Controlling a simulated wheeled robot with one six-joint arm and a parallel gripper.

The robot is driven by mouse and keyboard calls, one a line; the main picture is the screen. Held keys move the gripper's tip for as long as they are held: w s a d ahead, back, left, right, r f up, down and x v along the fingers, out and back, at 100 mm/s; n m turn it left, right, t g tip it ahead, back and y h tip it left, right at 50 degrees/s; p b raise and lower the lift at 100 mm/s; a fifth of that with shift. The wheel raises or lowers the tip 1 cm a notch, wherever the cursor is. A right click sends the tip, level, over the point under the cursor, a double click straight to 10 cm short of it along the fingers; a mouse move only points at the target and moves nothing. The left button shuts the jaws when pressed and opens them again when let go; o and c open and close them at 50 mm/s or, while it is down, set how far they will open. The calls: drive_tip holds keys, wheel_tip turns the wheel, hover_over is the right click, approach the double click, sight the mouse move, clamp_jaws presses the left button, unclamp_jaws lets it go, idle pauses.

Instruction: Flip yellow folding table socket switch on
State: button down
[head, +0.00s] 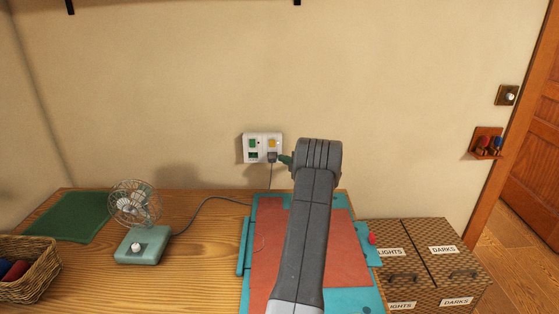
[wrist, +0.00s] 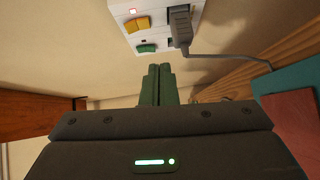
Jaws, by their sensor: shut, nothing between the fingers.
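A white double socket plate (head: 246,152) is on the wall above the wooden table; it also shows at the top of the wrist view (wrist: 118,12). It carries a yellow switch (head: 272,143) and a green switch (head: 252,143), both also in the wrist view, yellow (wrist: 137,24) and green (wrist: 146,48). A small red light glows beside the yellow switch. A grey plug (wrist: 180,25) sits in the socket on the yellow switch's side. My gripper (wrist: 159,70) has green fingers pressed together and empty. In the head view the fingers (head: 286,160) are just right of the plug, partly hidden by my arm.
The plug's cord hangs down the wall. A teal fan (head: 141,246) with a grey cord, a green mat (head: 75,216) and a wicker basket (head: 40,258) are on the left. Patterned boxes (head: 425,235) stand right.

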drive_tip(key=v, duration=0.3)
drive_tip(key=b+v, duration=0.1)
drive_tip(key=v, duration=0.1)
drive_tip(key=shift+s+d+f, duration=0.25)
drive_tip(key=shift+f, duration=0.05)
